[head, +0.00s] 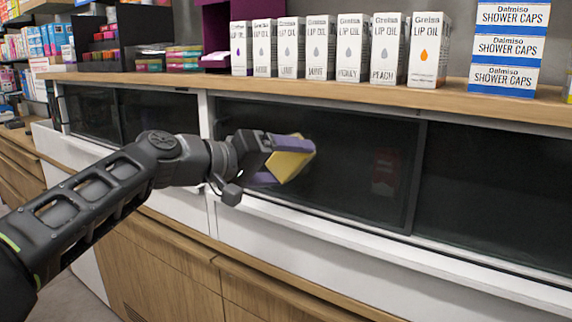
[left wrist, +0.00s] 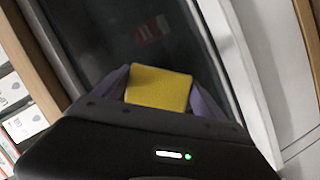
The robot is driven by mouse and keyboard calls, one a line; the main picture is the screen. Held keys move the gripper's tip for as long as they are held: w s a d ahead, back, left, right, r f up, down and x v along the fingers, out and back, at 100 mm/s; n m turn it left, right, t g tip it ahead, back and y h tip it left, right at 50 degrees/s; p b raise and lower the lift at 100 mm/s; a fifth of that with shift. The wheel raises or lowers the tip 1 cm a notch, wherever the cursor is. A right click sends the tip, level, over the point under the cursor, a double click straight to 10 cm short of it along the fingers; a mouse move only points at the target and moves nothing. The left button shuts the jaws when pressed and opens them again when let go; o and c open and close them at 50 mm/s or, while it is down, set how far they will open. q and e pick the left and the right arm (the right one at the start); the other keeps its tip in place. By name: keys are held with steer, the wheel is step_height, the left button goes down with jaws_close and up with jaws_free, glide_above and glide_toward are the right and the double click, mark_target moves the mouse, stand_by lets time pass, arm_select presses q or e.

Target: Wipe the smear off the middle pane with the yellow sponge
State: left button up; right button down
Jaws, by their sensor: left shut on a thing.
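My left gripper (head: 284,161) reaches in from the left with purple fingers. It is shut on the yellow sponge (head: 297,161), which it holds in front of the left half of the dark middle pane (head: 350,145). I cannot tell whether the sponge touches the glass. In the left wrist view the sponge (left wrist: 158,90) sits between the purple fingers, with the dark pane (left wrist: 105,35) beyond. A faint reddish and pale patch (head: 385,172) shows on or behind the pane's right part; I cannot tell whether it is the smear or a reflection. My right gripper is out of view.
A wooden shelf (head: 330,92) runs above the panes, carrying a row of lip oil boxes (head: 318,48) and stacked shower caps boxes (head: 505,48). Another dark pane (head: 495,195) lies to the right. A white ledge (head: 390,250) runs below the panes.

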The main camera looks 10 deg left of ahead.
arm_select(q)
steer(key=shift+s+d, duration=0.25)
steer(key=shift+d, duration=0.35)
steer(key=shift+s+d, duration=0.25)
steer(key=shift+d, duration=0.4)
steer(key=shift+s+d, duration=0.25)
steer(key=shift+d, duration=0.35)
steer(key=shift+s+d, duration=0.35)
steer(key=shift+d, duration=0.55)
steer(key=shift+s+d, duration=0.35)
steer(key=shift+d, duration=0.5)
